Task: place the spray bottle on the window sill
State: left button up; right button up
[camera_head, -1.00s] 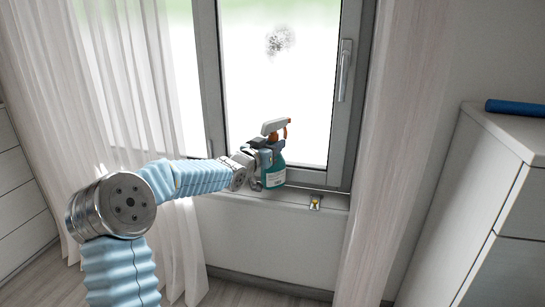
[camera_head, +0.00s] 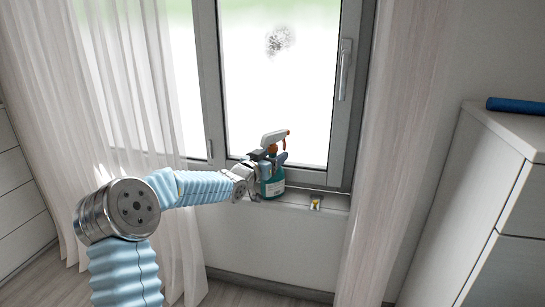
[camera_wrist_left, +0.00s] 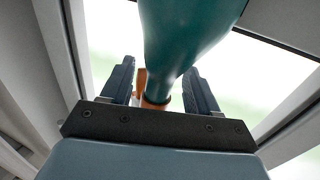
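The spray bottle (camera_head: 273,188) has a teal body, an orange collar and a white spray head. It stands upright on the window sill (camera_head: 336,203), its base appearing to touch the sill. My left gripper (camera_head: 270,159) is around the bottle's neck, its fingers apart on either side. In the left wrist view the bottle (camera_wrist_left: 185,35) passes between the two dark fingers (camera_wrist_left: 160,88), with light gaps beside the orange collar. My right gripper is not in view.
A small item with yellow on it (camera_head: 316,203) lies on the sill right of the bottle. The closed window (camera_head: 345,75) is just behind. Curtains (camera_head: 395,130) hang on both sides. A blue roll (camera_head: 515,106) lies on the white cabinet (camera_head: 500,130) at right.

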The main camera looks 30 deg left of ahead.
pick_arm(q)
jog(key=shift+r, duration=0.15)
jog(key=s, duration=1.2)
jog(key=s+d+f+n+g+h, duration=0.1)
jog(key=s+d+f+g, duration=0.3)
jog(key=f, duration=0.6)
jog(key=w+d+f+n+g, duration=0.1)
jog(key=d+f, duration=0.5)
jog(key=f, duration=0.3)
jog(key=s+d+f+n+g+h, duration=0.1)
jog(key=s+d+f+g, duration=0.3)
jog(key=f, duration=0.6)
jog(key=s+d+f+g, duration=0.4)
jog(key=s+d+f, duration=0.2)
jog(key=s+f, duration=0.2)
jog(key=s+d+f+g, duration=0.4)
jog(key=s+d+f, duration=0.3)
jog(key=s, duration=0.6)
jog(key=shift+f+p, duration=0.45)
jog(key=shift+w, duration=0.1)
